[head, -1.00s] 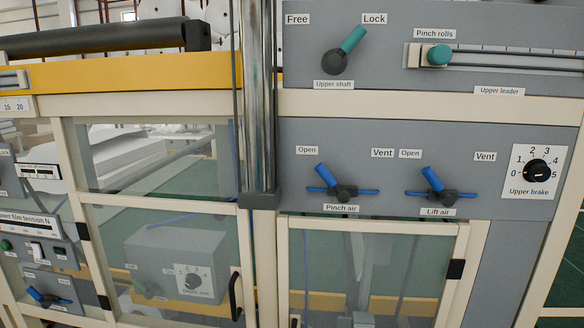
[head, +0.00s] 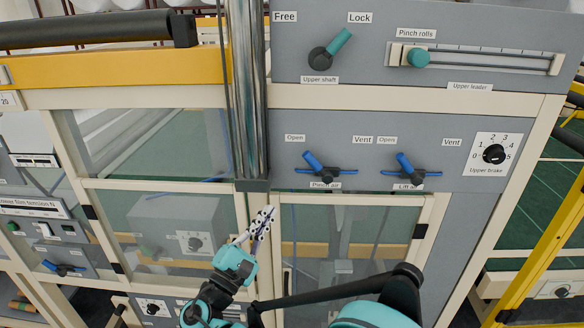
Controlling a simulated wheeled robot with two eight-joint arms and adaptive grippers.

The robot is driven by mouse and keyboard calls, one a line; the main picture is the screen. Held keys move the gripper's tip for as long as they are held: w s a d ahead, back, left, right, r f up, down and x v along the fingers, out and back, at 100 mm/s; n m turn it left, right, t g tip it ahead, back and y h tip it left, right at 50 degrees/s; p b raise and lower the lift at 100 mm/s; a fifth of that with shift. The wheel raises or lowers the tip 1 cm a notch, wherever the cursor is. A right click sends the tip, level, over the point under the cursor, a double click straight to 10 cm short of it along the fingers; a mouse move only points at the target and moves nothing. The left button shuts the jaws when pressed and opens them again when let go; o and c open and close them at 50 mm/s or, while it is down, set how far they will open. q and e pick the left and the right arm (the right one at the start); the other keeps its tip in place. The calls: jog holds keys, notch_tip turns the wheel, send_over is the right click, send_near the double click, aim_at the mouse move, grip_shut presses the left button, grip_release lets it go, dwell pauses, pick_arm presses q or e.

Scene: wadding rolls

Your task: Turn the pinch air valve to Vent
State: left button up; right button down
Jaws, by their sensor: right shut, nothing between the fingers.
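The pinch air valve (head: 313,162) is on the grey panel in the head view, above its "Pinch air" label (head: 325,185). Its blue lever tilts up and left, towards the "Open" label (head: 294,138); the "Vent" label (head: 362,140) is up and right of it. A thin blue pipe runs sideways behind the hub. My right gripper (head: 265,213) is shut and empty. It shows below and left of the valve, apart from it, in front of the frame post under the chrome column. My left gripper is not in view.
The similar lift air valve (head: 407,163) is just right of the pinch air valve, also towards Open. The upper brake dial (head: 494,154) is farther right. A chrome column (head: 248,100) stands left of the valves. The upper shaft lever (head: 330,48) is above.

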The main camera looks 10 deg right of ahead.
aim_at(318, 165)
jog(key=shift+d, duration=0.1)
jog(key=p+x, duration=0.1)
jog(key=x, duration=0.3)
jog(key=s+d+r+p+x, duration=0.1)
jog(key=x, duration=0.3)
jog(key=s+p+x, duration=0.1)
jog(key=x, duration=0.3)
jog(key=shift+w+d+r, duration=0.25)
jog(key=shift+d+r, duration=0.15)
